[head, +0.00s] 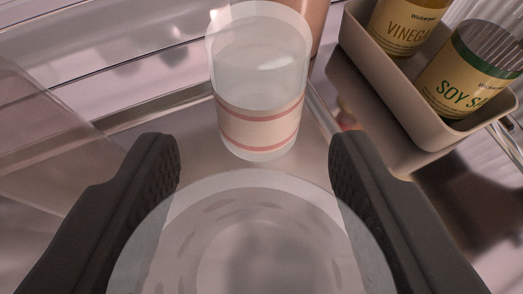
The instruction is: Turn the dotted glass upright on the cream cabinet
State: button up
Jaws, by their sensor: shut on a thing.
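A clear, frosted glass (255,190) with a ring of faint dashes fills the bottom middle of the head view, between the jaws of my gripper (255,165). I take it as the dotted glass. My gripper is shut on it, with one dark finger on each side. One round end faces the camera; I cannot tell from this view whether it is the mouth or the base. The glass's far part is hidden. I cannot make out a cream cabinet.
A clear glass with pink bands (260,95) stands just beyond the held glass. A beige tray (425,150) at the upper right holds a vinegar bottle (405,28) and a soy sauce bottle (470,75). Metal rails and shiny panels surround them.

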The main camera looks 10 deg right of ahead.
jog(key=shift+w+f, duration=0.15)
jog(key=shift+f, duration=0.7)
jog(key=shift+w+f, duration=0.1)
jog(key=shift+f, duration=0.7)
jog(key=shift+f+b, duration=0.15)
jog(key=shift+b, duration=0.2)
jog(key=o, duration=1)
jog(key=shift+c, duration=0.2)
jog(key=p+v, duration=0.1)
jog(key=v, duration=1.2)
jog(key=shift+s+a+r+p, duration=0.25)
jog(key=shift+a+p, duration=0.1)
jog(key=shift+p, duration=0.05)
